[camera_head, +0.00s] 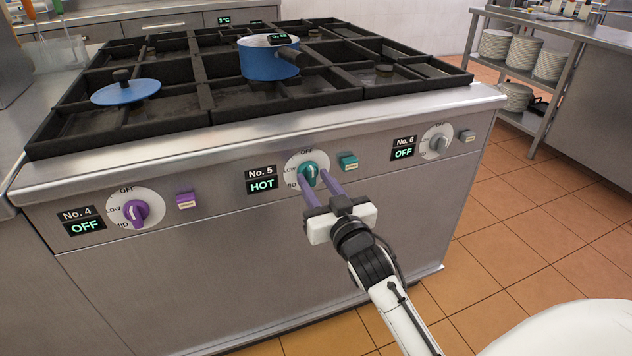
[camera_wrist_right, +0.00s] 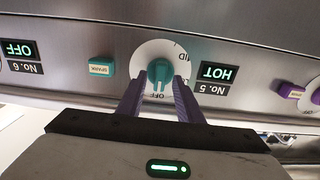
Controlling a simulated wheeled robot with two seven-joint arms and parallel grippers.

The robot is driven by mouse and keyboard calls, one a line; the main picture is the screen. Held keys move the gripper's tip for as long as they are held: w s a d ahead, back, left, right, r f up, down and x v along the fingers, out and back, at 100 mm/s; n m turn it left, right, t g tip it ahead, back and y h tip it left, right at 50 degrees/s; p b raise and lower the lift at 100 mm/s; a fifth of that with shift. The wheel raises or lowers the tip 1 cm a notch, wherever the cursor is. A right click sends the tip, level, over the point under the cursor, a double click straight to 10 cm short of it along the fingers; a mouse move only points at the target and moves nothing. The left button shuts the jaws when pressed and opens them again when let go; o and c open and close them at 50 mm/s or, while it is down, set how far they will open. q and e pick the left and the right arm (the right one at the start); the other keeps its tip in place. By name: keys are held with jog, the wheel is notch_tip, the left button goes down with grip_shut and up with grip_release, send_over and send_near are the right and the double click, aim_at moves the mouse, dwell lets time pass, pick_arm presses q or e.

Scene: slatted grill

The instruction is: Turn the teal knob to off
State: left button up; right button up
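The dial carries OFF at the top, LOW at the left and MID at lower left in the head view. The knob's grip bar stands roughly upright; I cannot tell its exact setting. My right gripper (camera_head: 316,182) is open, its two purple fingers in front of the panel at the knob. In the right wrist view the teal knob (camera_wrist_right: 160,74) shows between and just beyond the fingertips (camera_wrist_right: 158,88). My left gripper is out of view.
A teal button (camera_head: 348,162) is right of the knob. A purple knob (camera_head: 136,212) and a grey knob (camera_head: 438,144) on the same panel have displays reading OFF. A blue pot (camera_head: 268,60) and a blue lid (camera_head: 125,92) rest on the black grates above.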

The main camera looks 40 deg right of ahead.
pick_arm(q)
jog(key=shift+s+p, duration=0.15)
jog(key=shift+p, duration=0.15)
pick_arm(e)
jog(key=v, duration=0.7)
jog(key=shift+s, duration=0.2)
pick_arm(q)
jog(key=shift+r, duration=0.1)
